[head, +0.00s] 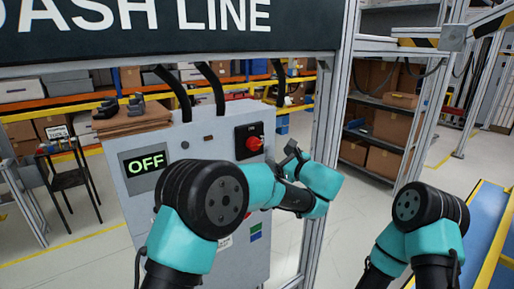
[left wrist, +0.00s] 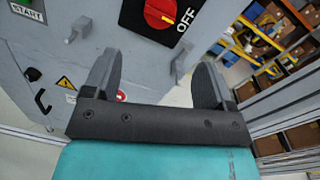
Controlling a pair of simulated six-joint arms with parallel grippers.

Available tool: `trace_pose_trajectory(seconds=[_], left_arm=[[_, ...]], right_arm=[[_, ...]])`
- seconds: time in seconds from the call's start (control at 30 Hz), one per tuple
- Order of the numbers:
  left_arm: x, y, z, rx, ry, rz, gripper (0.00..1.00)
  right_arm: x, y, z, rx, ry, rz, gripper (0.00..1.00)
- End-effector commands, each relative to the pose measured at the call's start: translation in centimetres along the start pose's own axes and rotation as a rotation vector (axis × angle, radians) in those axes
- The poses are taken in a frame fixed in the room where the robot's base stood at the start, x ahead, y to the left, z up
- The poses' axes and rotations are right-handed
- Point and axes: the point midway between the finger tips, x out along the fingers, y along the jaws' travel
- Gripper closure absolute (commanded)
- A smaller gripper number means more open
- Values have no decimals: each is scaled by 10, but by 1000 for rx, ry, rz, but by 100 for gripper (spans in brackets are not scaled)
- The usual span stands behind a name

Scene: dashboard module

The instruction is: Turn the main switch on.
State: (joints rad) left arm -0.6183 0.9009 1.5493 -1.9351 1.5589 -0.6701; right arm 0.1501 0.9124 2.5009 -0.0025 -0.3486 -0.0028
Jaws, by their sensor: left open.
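The main switch is a red rotary knob (head: 253,143) on a black plate, on the right part of the grey cabinet's front (head: 205,150). A display (head: 146,162) on the cabinet reads OFF in green. My left gripper (head: 290,150) is just right of the switch, apart from it. In the left wrist view the left gripper (left wrist: 155,60) is open and empty, its fingers pointing toward the cabinet.
The left wrist view shows a START label (left wrist: 27,12), a black handle (left wrist: 42,101) and small grey latches on the cabinet. A metal frame post (head: 328,130) stands right of the cabinet. Shelves with cardboard boxes (head: 385,160) are behind.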

Motion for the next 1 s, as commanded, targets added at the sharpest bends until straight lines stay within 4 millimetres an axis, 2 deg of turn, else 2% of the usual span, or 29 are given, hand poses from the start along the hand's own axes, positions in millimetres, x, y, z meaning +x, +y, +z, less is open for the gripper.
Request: trace_pose_trajectory(seconds=[0.1,0.6,0.8,1.0], left_arm=[[22,1,-1,-1,0,2,22],[103,0,0,-1,-1,2,22],[119,0,0,0,-1,0,22],[121,0,0,0,0,-1,22]], right_arm=[[0,0,0,0,0,0,57],[0,0,0,0,0,0,57],[0,0,0,0,0,0,57],[0,0,0,0,0,0,57]])
